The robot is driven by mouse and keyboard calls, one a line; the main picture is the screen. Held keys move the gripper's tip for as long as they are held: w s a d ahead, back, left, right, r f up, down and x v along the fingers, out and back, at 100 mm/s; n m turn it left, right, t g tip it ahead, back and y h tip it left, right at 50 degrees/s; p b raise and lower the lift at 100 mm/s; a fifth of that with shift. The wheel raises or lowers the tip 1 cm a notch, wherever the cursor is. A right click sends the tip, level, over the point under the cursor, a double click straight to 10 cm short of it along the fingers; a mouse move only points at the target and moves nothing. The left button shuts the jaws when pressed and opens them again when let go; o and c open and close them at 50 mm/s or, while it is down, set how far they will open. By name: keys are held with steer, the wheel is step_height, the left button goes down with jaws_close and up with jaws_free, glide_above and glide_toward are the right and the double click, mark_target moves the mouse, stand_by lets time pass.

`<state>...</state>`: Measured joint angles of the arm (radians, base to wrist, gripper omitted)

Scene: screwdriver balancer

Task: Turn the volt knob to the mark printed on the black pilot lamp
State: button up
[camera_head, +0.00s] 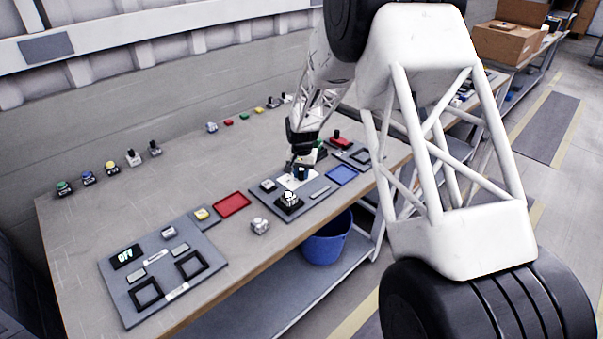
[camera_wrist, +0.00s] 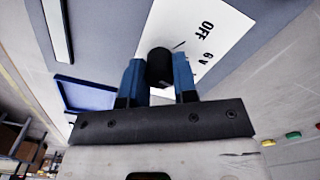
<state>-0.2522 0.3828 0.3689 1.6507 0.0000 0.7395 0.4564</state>
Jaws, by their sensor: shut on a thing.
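The volt knob (camera_wrist: 159,66) is a dark round knob on a white dial plate (camera_wrist: 215,30), printed with "OFF" and what looks like "6 V". My gripper (camera_wrist: 159,82) has its two blue fingers on either side of the knob and is shut on it. A thin dark pointer line shows beside the knob; the other dial marks are hidden or out of view. In the head view my gripper (camera_head: 301,173) is down at the white plate on a grey panel.
A blue tray (camera_head: 342,175) lies right of the knob and a red tray (camera_head: 232,204) lies left. A left panel (camera_head: 120,290) carries a display reading "OFF". Several coloured buttons and switches line the back of the bench (camera_head: 130,205). A blue bin (camera_head: 327,244) stands below.

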mark_target(302, 172)
steer(key=shift+r+m, duration=0.1)
steer(key=shift+m, duration=0.6)
steer(key=shift+w, duration=0.1)
steer(key=o, duration=0.9)
steer(key=shift+r, duration=0.1)
steer(key=shift+r, duration=3.75)
steer(key=shift+r, duration=0.1)
